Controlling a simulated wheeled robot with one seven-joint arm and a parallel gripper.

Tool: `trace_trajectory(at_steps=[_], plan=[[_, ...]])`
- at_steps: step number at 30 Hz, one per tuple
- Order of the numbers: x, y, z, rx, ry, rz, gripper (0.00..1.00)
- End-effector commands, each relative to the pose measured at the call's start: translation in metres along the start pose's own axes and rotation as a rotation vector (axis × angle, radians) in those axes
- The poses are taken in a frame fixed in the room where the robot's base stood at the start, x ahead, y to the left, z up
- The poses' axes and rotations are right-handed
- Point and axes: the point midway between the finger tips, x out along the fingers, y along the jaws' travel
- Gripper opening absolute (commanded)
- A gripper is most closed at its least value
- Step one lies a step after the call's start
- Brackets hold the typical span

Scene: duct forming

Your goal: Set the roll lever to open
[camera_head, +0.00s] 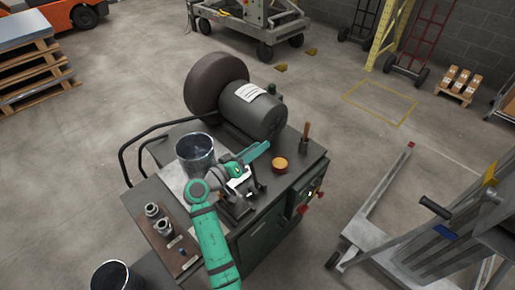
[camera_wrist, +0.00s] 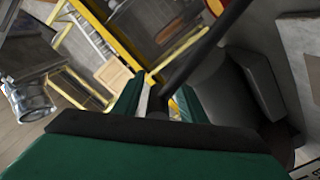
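My gripper (camera_head: 262,150) is above the top of a dark green machine cabinet (camera_head: 262,240), left of an upright lever with a brown handle (camera_head: 305,138). I cannot tell whether this is the roll lever; red knobs (camera_head: 308,196) also show on the cabinet's right side. In the wrist view my green fingers (camera_wrist: 157,105) stand apart. A dark rod (camera_wrist: 196,58) runs from the top down to the gap between them, with light showing on both sides of it. I cannot tell whether it lies between the fingers or beyond them.
A dark drum (camera_head: 250,112) lies at the back of the cabinet. A dark bucket (camera_head: 196,152), metal fittings (camera_head: 157,218) and an orange round container (camera_head: 279,163) stand on top.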

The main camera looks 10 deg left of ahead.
Motion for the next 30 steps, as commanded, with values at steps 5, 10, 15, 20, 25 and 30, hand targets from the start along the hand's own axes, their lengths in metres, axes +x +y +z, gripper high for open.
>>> trace_trajectory(at_steps=[5, 10, 15, 20, 25, 30], plan=[[-0.004, 0.0, -0.001, 0.001, 0.001, 0.0, 0.38], [-0.026, 0.0, -0.001, 0.001, 0.003, -0.001, 0.38], [-0.059, 0.0, 0.0, 0.001, 0.002, -0.002, 0.38], [-0.086, 0.0, 0.0, 0.0, 0.001, -0.002, 0.38], [-0.103, 0.0, 0.0, 0.0, 0.001, 0.0, 0.38], [-0.108, 0.0, 0.0, 0.0, 0.0, 0.0, 0.38]])
